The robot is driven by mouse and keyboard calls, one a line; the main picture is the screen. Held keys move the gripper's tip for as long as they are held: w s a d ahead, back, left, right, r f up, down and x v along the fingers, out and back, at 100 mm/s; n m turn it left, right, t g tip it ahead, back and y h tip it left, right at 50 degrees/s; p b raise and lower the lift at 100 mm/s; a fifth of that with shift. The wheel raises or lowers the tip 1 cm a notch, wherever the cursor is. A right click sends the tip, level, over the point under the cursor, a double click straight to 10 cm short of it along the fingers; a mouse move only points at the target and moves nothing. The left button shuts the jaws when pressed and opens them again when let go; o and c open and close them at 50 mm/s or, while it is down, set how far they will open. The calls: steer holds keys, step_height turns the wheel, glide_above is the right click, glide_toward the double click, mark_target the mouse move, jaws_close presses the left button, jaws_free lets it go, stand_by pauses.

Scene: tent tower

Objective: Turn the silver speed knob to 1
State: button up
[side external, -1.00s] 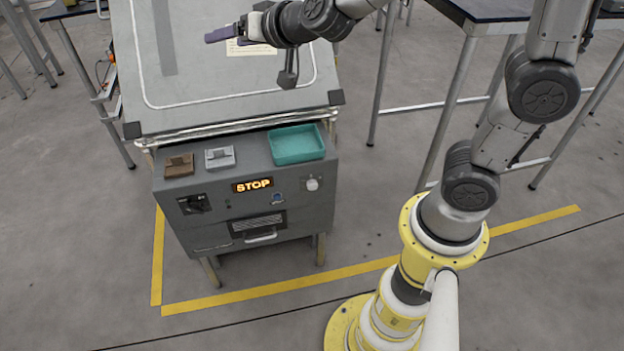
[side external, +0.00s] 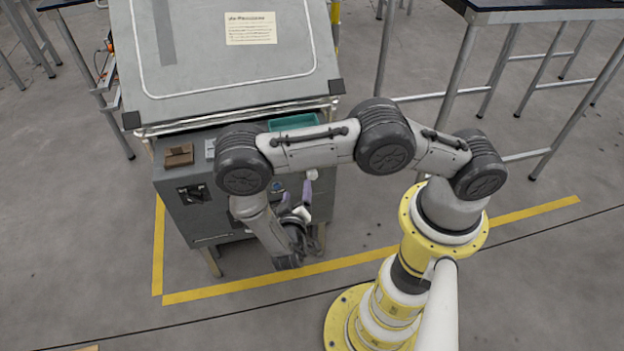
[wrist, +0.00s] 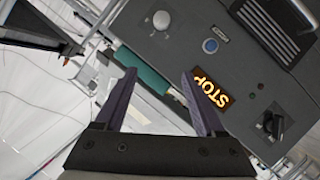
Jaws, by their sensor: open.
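The silver speed knob (wrist: 161,20) shows near the top of the wrist view, on the grey control panel (wrist: 185,55). It is a small round knob on a round plate. My gripper (wrist: 160,75) is open and empty, with its two purple fingers spread. The knob lies beyond the fingertips in that view, apart from them. The knob's setting is too small to read.
A teal tray (side external: 293,122) and a brown block (side external: 179,154) stand on the ledge above. My arm hides the panel's middle in the side view.

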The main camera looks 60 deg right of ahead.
mark_target(312, 177)
steer(key=s+f+n, duration=0.3)
steer(key=s+f, duration=0.1)
steer(key=f, duration=0.1)
steer(key=shift+t, duration=0.4)
steer(key=x, duration=1.4)
steer(key=shift+s+d+r, duration=0.15)
steer(key=shift+s+r, duration=0.05)
steer(key=shift+r, duration=0.15)
jaws_close()
